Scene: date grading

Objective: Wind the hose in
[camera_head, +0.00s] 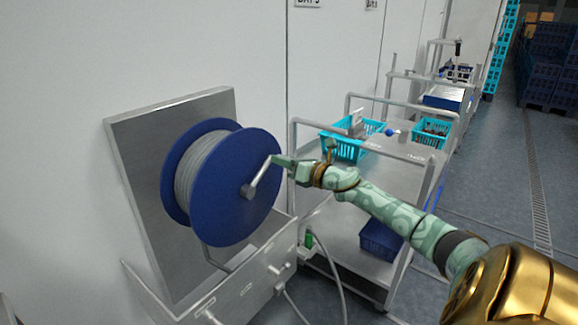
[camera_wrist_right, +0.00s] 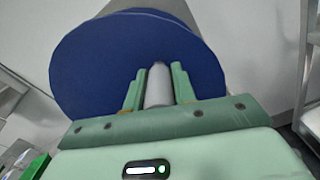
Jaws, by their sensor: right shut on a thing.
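A blue hose reel (camera_head: 236,190) stands in front of a grey metal plate on the wall, with grey hose (camera_head: 192,172) wound on its drum. A crank (camera_head: 257,176) sticks out from the middle of the reel's front disc. My right gripper (camera_head: 280,161) is shut on the end of the crank. In the right wrist view the gripper (camera_wrist_right: 158,88) has a finger on each side of the grey crank handle (camera_wrist_right: 158,86), with the blue disc (camera_wrist_right: 110,65) behind. A pale length of hose (camera_head: 335,272) hangs down beside the cart. My left gripper is not in view.
A metal trolley (camera_head: 390,172) with turquoise baskets (camera_head: 345,150) stands right of the reel, with a dark blue crate (camera_head: 380,240) on its lower shelf. A grey metal sink or trough (camera_head: 235,292) is below the reel. Grey floor (camera_head: 500,190) lies open at the right.

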